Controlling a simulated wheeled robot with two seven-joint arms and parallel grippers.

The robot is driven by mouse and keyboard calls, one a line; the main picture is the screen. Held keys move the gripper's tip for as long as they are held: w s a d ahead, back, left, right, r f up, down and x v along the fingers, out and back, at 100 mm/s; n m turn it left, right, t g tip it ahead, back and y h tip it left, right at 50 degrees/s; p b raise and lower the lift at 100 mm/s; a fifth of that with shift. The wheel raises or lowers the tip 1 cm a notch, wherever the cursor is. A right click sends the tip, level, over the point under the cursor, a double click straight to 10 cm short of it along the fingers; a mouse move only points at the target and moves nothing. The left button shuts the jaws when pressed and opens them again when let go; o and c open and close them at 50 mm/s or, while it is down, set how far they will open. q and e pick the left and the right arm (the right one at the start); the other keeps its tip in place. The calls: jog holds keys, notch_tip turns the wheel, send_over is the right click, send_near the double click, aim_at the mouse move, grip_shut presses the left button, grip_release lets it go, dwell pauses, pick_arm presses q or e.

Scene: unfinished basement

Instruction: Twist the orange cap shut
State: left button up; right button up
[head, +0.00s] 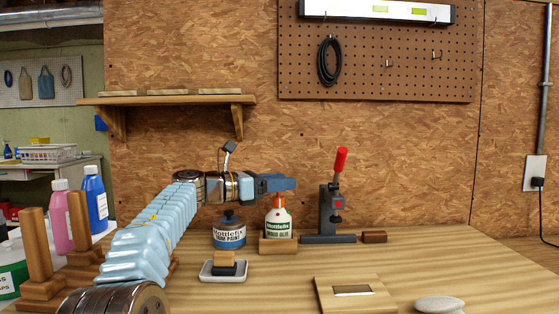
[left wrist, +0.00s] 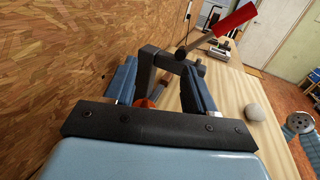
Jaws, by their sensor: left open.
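A white glue bottle (head: 278,224) with a green label and an orange cap (head: 278,204) stands upright in a wooden holder (head: 277,244) on the workbench. My left gripper (head: 284,184) reaches in from the left, with its fingers just above and over the cap, partly hiding it. In the left wrist view the two blue fingers of my left gripper (left wrist: 160,86) are apart. A bit of the orange cap (left wrist: 142,103) shows low between them, mostly hidden by the gripper body. I cannot tell whether the fingers touch it.
A toggle clamp with a red handle (head: 340,160) stands just right of the bottle. A blue paint tin (head: 229,231) stands left, with a tray (head: 223,277) in front. A wooden board (head: 355,296) and grey stone (head: 439,304) lie front right. Bench space between is clear.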

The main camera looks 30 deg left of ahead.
pick_arm(q)
jog(key=s+d+r+b, duration=0.1)
jog(key=s+d+r, duration=0.5)
jog(key=s, duration=0.5)
notch_tip(320, 180, up, 2)
jog(key=shift+d+r, duration=0.25)
jog(key=shift+d, duration=0.1)
jog(key=n+t+y+b, duration=0.2)
jog(key=n+t+y, duration=0.1)
jog(key=y, duration=0.2)
send_near(274, 201)
jog(key=p+x, duration=0.2)
jog(key=x, duration=0.9)
jog(key=shift+w+d+p, duration=0.1)
jog(key=shift+w+p, duration=0.2)
jog(key=shift+w, duration=0.05)
